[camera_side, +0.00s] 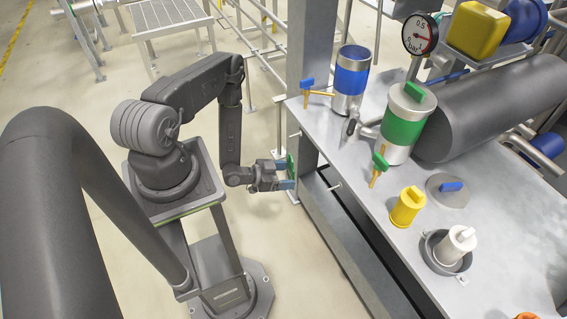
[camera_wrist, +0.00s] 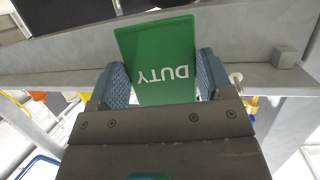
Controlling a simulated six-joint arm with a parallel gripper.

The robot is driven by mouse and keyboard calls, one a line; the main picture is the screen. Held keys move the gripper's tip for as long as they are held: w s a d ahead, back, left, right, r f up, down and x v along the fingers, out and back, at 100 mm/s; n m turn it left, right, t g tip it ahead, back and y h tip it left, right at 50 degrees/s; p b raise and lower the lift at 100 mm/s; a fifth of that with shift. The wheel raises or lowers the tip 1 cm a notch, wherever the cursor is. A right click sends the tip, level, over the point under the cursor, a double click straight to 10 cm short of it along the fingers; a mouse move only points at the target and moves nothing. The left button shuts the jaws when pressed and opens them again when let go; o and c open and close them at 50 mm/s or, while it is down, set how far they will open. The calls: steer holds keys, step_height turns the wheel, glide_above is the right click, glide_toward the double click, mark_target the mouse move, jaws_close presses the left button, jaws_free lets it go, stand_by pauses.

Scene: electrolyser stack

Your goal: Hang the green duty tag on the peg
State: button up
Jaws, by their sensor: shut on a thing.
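The green duty tag (camera_wrist: 157,42) is a flat plate with white DUTY lettering, upside down in the wrist view. My gripper (camera_wrist: 162,75) is shut on it, with a blue pad at each side edge. In the side view my gripper (camera_side: 287,177) is at the bench's front left corner, and the tag (camera_side: 291,164) shows as a thin green sliver. Two pale pegs stick out of the bench front, one (camera_side: 296,134) behind the tag and one (camera_side: 335,186) to its right. A pale round end, perhaps a peg (camera_wrist: 236,78), shows beside the right pad. The tag's hole is not visible.
The steel bench (camera_side: 350,160) carries a green-banded canister (camera_side: 402,130), a blue-banded canister (camera_side: 350,80), a yellow plug (camera_side: 407,207) and a white plug (camera_side: 456,245). A grey post (camera_side: 305,60) rises close behind my gripper.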

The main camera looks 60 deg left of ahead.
steer(key=s+d+m+g+h, duration=0.1)
steer(key=s+d+m+h, duration=0.1)
steer(key=d, duration=0.5)
steer(key=s+d+m+g+h, duration=0.1)
steer(key=s+d+m+h, duration=0.1)
steer(key=d, duration=0.5)
steer(key=w+f, duration=0.1)
steer(key=w, duration=0.9)
steer(key=shift+w+f, duration=0.15)
stand_by(0.6)
steer(key=o, duration=0.9)
steer(key=shift+c, duration=0.2)
steer(key=shift+a, duration=0.1)
